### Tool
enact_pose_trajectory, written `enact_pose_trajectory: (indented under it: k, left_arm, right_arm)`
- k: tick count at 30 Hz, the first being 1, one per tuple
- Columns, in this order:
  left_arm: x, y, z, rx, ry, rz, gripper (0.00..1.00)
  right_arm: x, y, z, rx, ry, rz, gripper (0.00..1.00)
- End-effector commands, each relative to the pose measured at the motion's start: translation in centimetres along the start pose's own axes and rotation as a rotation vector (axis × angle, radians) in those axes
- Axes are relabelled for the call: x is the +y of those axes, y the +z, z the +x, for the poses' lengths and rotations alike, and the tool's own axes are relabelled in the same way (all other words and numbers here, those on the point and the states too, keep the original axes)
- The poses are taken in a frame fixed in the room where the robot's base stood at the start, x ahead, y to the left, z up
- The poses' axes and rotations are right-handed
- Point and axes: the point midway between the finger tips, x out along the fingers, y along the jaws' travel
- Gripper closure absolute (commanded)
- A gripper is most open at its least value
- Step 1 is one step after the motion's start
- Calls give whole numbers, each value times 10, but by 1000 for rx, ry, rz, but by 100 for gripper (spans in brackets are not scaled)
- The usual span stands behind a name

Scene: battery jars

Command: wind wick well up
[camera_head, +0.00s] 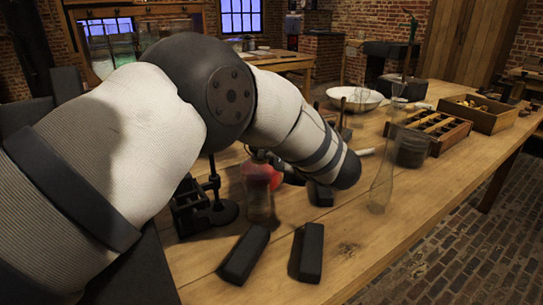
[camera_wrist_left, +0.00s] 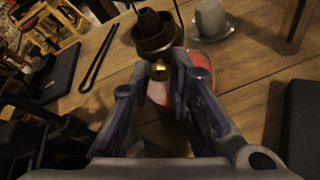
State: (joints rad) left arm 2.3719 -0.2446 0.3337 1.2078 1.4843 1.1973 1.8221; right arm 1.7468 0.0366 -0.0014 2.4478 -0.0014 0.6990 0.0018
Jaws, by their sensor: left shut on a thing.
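The oil lamp (camera_head: 260,190) stands on the wooden table, with a clear base and red in its upper part. In the left wrist view its dark brass burner (camera_wrist_left: 152,42) is at the top middle, with a dark cone in it and thin wires rising at its sides. A small brass wick knob (camera_wrist_left: 159,71) sticks out of the burner towards me. My left gripper (camera_wrist_left: 160,75) is shut on this knob. In the head view my own wrist mostly hides the gripper and burner. I cannot make out the wick. My right gripper is not in view.
A tall clear glass chimney (camera_head: 384,165) stands right of my arm. Two dark blocks (camera_head: 244,254) (camera_head: 308,252) lie in front of the lamp. A black stand (camera_head: 212,205) is left of it. A white bowl (camera_head: 355,98) and a divided wooden crate (camera_head: 447,136) are farther back.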

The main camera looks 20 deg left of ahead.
Motion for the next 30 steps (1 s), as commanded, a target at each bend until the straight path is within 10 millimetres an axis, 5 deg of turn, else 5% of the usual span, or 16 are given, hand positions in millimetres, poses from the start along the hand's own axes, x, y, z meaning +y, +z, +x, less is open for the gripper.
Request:
enact_pose_trajectory:
  k: [30]
  left_arm:
    - [-8,-4,1,3,217,529,100]
  right_arm:
    - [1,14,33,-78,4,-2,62]
